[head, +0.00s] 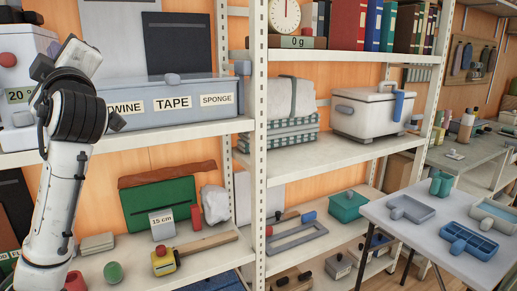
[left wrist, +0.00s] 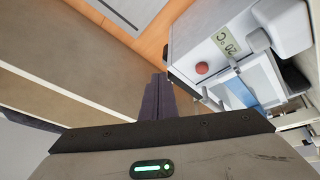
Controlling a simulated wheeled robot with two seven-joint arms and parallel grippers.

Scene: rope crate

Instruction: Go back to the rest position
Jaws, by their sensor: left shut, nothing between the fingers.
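My left arm rises at the left of the head view, in front of the shelves. Its gripper (head: 42,67) is raised at the level of the upper left shelf, beside a white device with a red button (head: 8,60). In the left wrist view the two dark fingers (left wrist: 158,100) are together with nothing between them. That view also shows the white device (left wrist: 205,50), with its 20 °C display, to the right of the fingers. My right gripper is in neither view.
A grey box labelled TWINE, TAPE and SPONGE (head: 175,98) stands on the upper left shelf, close right of my wrist. A white upright post (head: 259,150) divides the shelves. A white crate (head: 372,112) stands on the right shelf. A grey table (head: 420,232) holds trays at lower right.

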